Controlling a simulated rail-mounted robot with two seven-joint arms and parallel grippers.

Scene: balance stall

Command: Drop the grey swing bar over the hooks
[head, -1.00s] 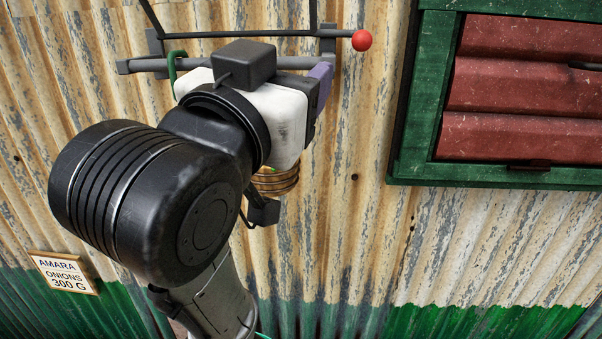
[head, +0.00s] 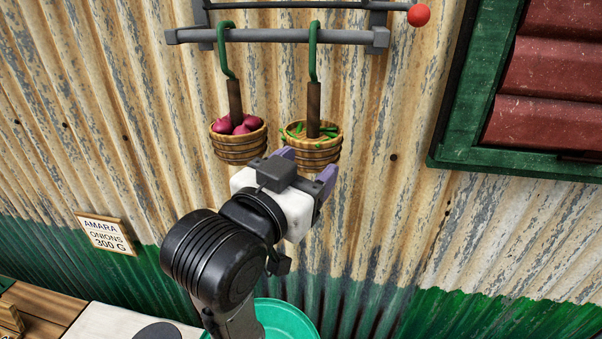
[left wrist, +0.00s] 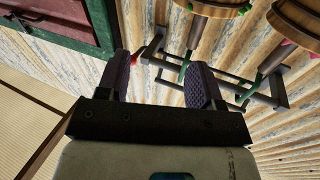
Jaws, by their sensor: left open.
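The grey swing bar (head: 290,5) is the thin dark bar with a red ball (head: 419,15) at its right end. It sits above a thicker grey rail (head: 275,36), apart from it in the picture. Two green hooks, the left one (head: 222,55) and the right one (head: 313,50), hang over the rail. My left gripper (head: 305,163) is open and empty, with purple finger pads, in front of and just below the right basket. In the left wrist view the red ball (left wrist: 134,58) shows between the open fingers, farther off and partly hidden. My right gripper is not in view.
A basket of onions (head: 240,145) and a basket of green pods (head: 318,152) hang from the hooks. A green window frame (head: 465,110) stands right. Below are a teal bowl (head: 290,315) and a label (head: 105,234). The wall between basket and window is clear.

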